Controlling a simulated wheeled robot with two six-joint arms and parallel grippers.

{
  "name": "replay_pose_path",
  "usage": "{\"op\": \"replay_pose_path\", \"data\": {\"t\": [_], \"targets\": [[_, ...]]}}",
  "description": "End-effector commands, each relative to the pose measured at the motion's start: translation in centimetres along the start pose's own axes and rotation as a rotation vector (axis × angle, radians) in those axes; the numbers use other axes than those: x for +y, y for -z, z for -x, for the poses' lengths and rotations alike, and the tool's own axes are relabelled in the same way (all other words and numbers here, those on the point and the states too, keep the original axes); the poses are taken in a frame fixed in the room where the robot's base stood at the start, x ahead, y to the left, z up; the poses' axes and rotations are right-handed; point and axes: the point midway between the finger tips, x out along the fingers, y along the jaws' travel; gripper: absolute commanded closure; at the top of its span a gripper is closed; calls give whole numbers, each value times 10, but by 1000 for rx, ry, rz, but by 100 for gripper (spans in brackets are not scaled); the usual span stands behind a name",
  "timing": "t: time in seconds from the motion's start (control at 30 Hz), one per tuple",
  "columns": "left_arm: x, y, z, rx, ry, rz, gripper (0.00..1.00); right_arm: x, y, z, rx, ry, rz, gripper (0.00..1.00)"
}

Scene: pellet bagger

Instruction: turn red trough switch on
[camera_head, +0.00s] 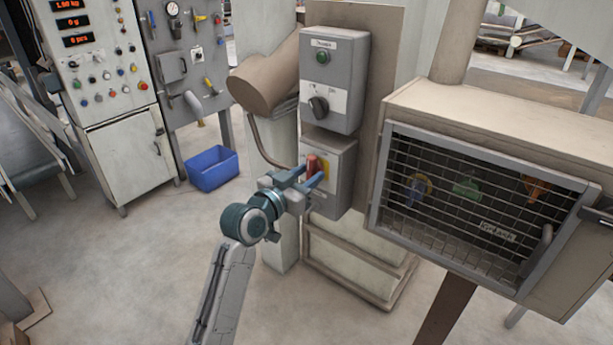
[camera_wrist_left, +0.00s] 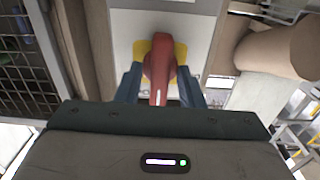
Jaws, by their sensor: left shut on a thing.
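The red switch handle (camera_head: 312,166) sits on a yellow plate (camera_head: 325,168) on the lower grey box (camera_head: 345,180) of the post. My left gripper (camera_head: 313,178) is at the handle, with its blue fingers on either side of it, shut on it. In the left wrist view the red handle (camera_wrist_left: 160,75) stands between the two fingers (camera_wrist_left: 160,88), with the yellow plate (camera_wrist_left: 180,52) behind it. The handle's lower end is partly hidden by the gripper in the head view. My right gripper is not in view.
Above is a grey box with a black knob (camera_head: 318,107) and a green button (camera_head: 322,57). A mesh-fronted cabinet (camera_head: 535,128) stands close on the right. A tan pipe (camera_head: 265,82) is on the left. A blue bin (camera_head: 212,168) sits on the floor; the floor at left is open.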

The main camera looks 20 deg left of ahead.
Motion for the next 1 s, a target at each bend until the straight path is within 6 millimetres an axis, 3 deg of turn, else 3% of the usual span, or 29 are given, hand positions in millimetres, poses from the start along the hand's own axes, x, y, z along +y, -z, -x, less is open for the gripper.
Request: {"op": "replay_pose_path", "data": {"t": [0.1,0.13,0.17,0.43,0.57,1.0], "targets": [[0,0,0,-1,0,-1,88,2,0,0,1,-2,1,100],[0,0,0,-1,0,-1,62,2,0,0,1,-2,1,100],[0,0,0,-1,0,-1,60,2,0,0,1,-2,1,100],[0,0,1,0,0,0,60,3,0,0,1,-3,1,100],[0,-1,11,0,1,-1,60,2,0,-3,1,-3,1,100],[-1,-2,92,-2,1,-5,60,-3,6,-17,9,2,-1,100]]}}
